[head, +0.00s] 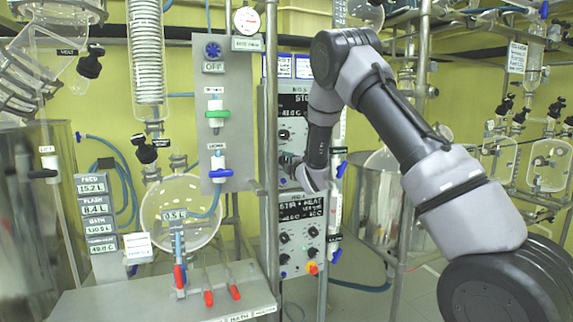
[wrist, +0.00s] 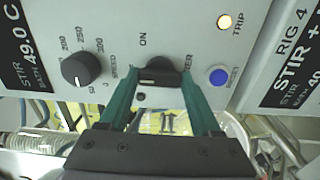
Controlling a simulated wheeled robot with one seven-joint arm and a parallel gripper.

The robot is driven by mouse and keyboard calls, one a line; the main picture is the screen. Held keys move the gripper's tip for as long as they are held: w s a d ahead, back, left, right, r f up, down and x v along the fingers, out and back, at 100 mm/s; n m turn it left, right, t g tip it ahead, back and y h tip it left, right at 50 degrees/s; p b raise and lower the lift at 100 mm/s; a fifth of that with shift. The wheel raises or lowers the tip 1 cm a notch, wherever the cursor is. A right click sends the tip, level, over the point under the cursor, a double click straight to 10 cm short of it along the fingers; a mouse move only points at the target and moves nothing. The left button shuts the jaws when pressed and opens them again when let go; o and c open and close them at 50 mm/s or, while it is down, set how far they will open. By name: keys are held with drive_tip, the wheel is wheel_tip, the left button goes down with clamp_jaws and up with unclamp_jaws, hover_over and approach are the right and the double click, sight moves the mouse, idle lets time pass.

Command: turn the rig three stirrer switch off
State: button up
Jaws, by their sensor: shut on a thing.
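The stirrer switch is a black knob (wrist: 160,72) in the wrist view, on a light grey panel (wrist: 195,45). An ON label is printed beside it, and a second label is partly covered by a finger. My gripper (wrist: 160,78) has its two green fingers closed on either side of the knob. Which way the knob points cannot be told. In the head view, my gripper (head: 291,164) is at the lower part of the upper control box (head: 292,108), which it and my arm partly hide. The switch cannot be made out there.
The Rig 4 box (head: 302,235) is directly below. Metal posts (head: 271,150) and a glass flask (head: 180,215) stand to the left.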

drive_tip(key=shift+f, duration=0.1)
idle(0.4)
drive_tip(key=o, duration=1.4)
drive_tip(key=v, duration=1.1)
